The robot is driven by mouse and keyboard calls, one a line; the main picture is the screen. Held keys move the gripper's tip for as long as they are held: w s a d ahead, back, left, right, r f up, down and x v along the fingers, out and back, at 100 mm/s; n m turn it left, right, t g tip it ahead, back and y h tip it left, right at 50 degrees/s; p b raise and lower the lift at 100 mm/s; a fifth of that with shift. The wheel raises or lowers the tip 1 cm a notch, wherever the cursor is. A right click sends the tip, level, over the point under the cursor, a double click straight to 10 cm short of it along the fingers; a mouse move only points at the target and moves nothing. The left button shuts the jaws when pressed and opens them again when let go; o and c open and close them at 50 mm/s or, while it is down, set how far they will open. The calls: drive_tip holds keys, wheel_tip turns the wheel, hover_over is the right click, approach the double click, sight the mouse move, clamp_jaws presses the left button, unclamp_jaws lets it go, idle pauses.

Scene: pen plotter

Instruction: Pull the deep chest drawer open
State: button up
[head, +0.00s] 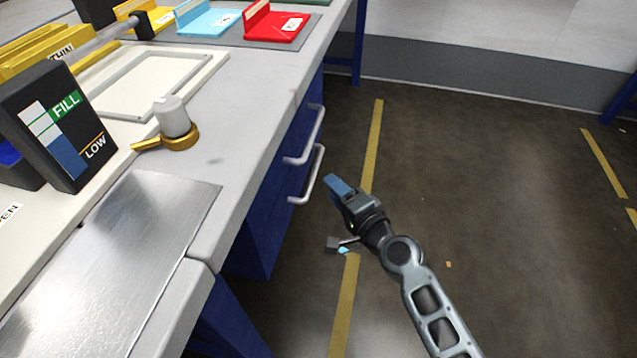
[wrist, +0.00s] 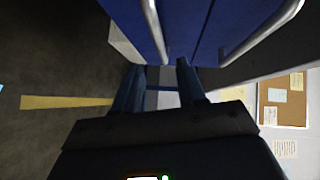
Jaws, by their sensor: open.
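A blue drawer chest (head: 255,225) sits under the bench with two silver bar handles on its front. The lower handle (head: 307,177) appears to be on the deep drawer; which drawer is deeper is hard to tell. The upper handle (head: 309,133) is above it. Both drawers look shut. My gripper (head: 338,186) is open and empty, just right of the lower handle and apart from it in the head view. In the wrist view, my gripper (wrist: 158,76) has its fingers toward the blue front, with the lower handle (wrist: 153,28) ahead between them and the upper handle (wrist: 262,35) to the right.
The bench top (head: 235,130) holds a gold-based knob (head: 174,125), a FILL/LOW gauge box (head: 57,126) and a red tray (head: 274,27). Its edge overhangs the chest.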

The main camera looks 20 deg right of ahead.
drive_tip(key=w+a+f, duration=0.1)
drive_tip(key=w, duration=0.6)
drive_tip(key=shift+w+b, duration=0.25)
drive_tip(key=shift+b, duration=0.2)
clamp_jaws()
